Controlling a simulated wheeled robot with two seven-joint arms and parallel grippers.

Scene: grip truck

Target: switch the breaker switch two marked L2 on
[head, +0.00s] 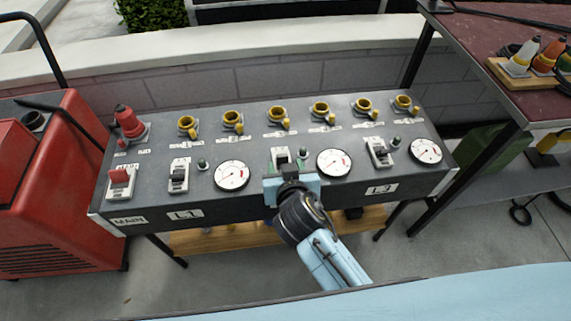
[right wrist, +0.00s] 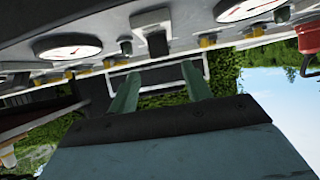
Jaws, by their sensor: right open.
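The L2 breaker switch (head: 281,155) is a white block with a dark lever, third from the left on the grey panel (head: 200,204). My right gripper (head: 291,178) is at the panel's front edge, just in front of this switch, and covers its lower part and its label. In the right wrist view the switch (right wrist: 153,30) lies beyond the two green fingers. The right gripper (right wrist: 160,72) there is open, with nothing between its fingers and a visible gap to the switch. Whether the lever is up or down is unclear. My left gripper is not in view.
The MAIN switch (head: 120,181), L1 switch (head: 179,175) and L3 switch (head: 379,151) share the panel. Round gauges flank the L2 switch, one to the left (head: 232,175) and one to the right (head: 334,162). Yellow sockets line the back. A red cabinet (head: 55,230) stands left.

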